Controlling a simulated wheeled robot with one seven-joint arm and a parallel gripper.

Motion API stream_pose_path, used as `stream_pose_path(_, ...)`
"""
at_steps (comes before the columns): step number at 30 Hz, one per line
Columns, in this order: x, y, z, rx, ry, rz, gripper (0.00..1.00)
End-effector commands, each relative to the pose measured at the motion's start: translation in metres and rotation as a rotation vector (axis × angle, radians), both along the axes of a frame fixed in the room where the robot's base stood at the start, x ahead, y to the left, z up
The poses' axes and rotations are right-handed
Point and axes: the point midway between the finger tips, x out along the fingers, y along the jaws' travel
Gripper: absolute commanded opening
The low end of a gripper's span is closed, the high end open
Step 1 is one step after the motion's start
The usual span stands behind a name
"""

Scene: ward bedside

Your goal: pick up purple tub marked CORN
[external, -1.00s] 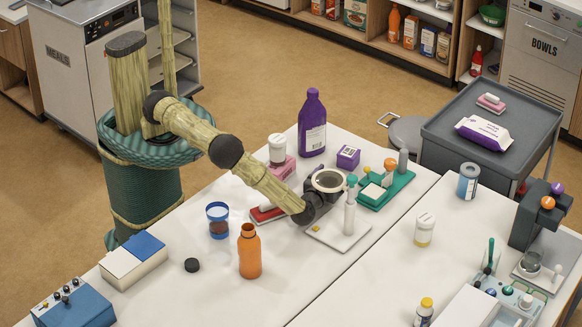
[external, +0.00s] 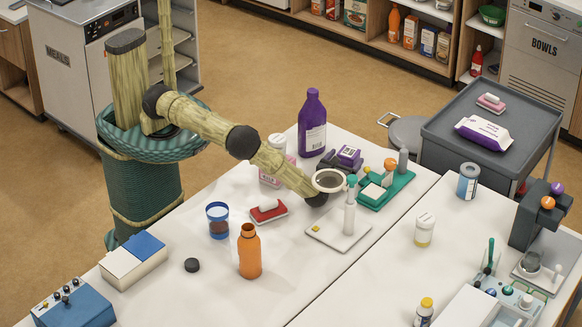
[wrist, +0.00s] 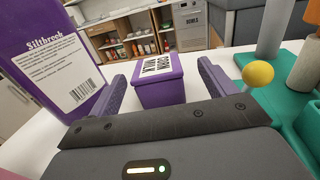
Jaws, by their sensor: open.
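The purple tub (wrist: 160,91) with a white label on its lid stands on the white table, centred ahead in the wrist view; the label's print is hard to read at this angle. In the external view the tub (external: 349,155) is near the table's far edge, beside the tall purple bottle (external: 312,122). My gripper (wrist: 161,90) is open. Its two purple fingers are on either side of the tub, with a gap to each side visible. In the external view my gripper is partly hidden behind my own wrist.
The purple bottle stands close to the left finger (wrist: 80,85). A green tray (external: 400,188) with knobbed items is close on the right.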

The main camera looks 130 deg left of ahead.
Motion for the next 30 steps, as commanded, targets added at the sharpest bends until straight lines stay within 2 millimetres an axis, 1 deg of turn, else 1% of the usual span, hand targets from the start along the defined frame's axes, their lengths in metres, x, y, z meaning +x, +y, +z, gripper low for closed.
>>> stream_pose_path(1,-0.004,0.008,0.003,0.0,0.002,0.004,0.84)
stream_pose_path(3,-0.009,0.018,0.004,-0.001,0.001,0.004,0.84)
stream_pose_path(6,-0.011,0.032,0.002,0.0,0.0,0.004,0.84)
stream_pose_path(9,-0.012,0.039,0.001,0.0,0.001,0.002,0.84)
stream_pose_path(25,-0.012,0.04,0.001,0.0,0.0,0.001,0.84)
stream_pose_path(26,-0.012,0.039,0.001,-0.001,0.0,0.001,0.8)
stream_pose_path(30,-0.012,0.039,0.001,0.0,0.0,0.001,0.52)
